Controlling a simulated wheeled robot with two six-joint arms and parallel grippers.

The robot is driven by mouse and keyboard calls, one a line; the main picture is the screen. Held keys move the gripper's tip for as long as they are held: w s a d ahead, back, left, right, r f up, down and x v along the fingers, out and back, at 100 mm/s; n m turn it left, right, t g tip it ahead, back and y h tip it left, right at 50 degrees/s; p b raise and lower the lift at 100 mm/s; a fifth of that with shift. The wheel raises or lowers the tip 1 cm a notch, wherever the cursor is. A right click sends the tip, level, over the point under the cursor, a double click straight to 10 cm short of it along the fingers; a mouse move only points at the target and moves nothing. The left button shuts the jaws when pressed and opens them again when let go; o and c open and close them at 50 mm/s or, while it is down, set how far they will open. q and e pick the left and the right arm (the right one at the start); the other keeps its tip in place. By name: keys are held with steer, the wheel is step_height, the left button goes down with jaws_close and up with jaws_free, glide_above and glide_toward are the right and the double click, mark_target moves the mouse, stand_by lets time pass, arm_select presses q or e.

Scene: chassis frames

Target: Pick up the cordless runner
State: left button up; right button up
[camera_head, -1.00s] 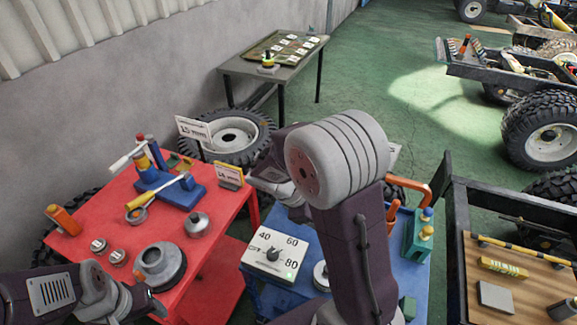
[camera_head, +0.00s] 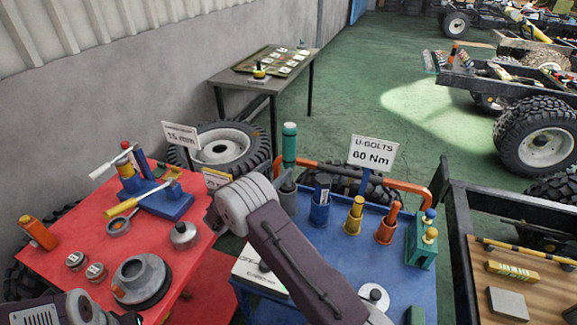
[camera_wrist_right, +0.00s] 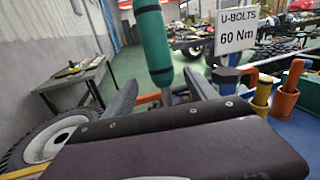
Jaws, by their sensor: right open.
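An upright tool with a green cylindrical grip (camera_head: 289,142) stands at the back left of the blue table (camera_head: 345,262); I take it for the cordless runner, though I cannot be sure. In the right wrist view its green grip (camera_wrist_right: 154,45) rises above a grey shaft. My right gripper (camera_wrist_right: 160,88) is open, with one grey finger on each side of the shaft in that view. Whether they touch it I cannot tell. In the head view the right gripper (camera_head: 286,182) is partly hidden by my arm.
A U-bolts 60 Nm sign (camera_head: 372,154) stands behind blue, yellow (camera_head: 354,218) and orange (camera_head: 388,225) holders with tools. An orange pipe (camera_head: 436,187) runs along the back. A red table (camera_head: 95,230) with parts is left. An open-topped dark frame (camera_head: 455,215) is right.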

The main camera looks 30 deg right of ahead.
mark_target(285, 161)
steer(key=p+x, duration=0.1)
steer(key=x, duration=0.3)
steer(key=shift+d+r, duration=0.2)
steer(key=shift+d, duration=0.05)
steer(key=shift+w+d+f, duration=0.15)
steer(key=shift+w+d, duration=0.15)
steer(key=shift+d, duration=0.15)
steer(key=shift+s+a, duration=0.1)
jaws_close()
steer(key=shift+r, duration=0.2)
